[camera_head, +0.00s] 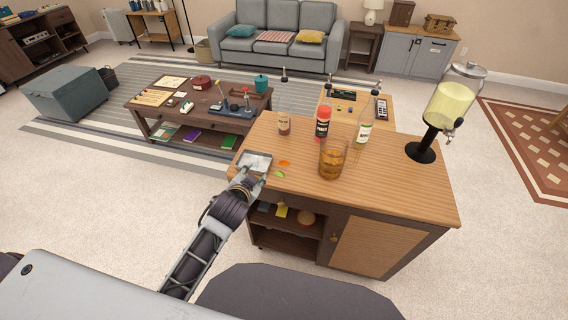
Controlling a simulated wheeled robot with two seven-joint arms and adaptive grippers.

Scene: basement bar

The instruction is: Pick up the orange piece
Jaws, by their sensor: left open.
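The orange piece (284,163) is a small flat orange slice lying on the wooden top of the bar cabinet (400,190). A small green piece (280,174) lies just in front of it. My left gripper (254,180) is open at the front left corner of the cabinet top, to the left of both pieces and close to the small metal tray (255,154). I cannot tell if the fingers touch the tray. No orange piece is between the fingers. My right gripper does not show.
A glass of amber drink (333,158) stands right of the orange piece. Bottles with pourers, a red-labelled one (322,122) and a clear one (363,130), stand behind, beside a small brown jar (284,124). A drink dispenser (448,105) stands at the right. The front right of the top is clear.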

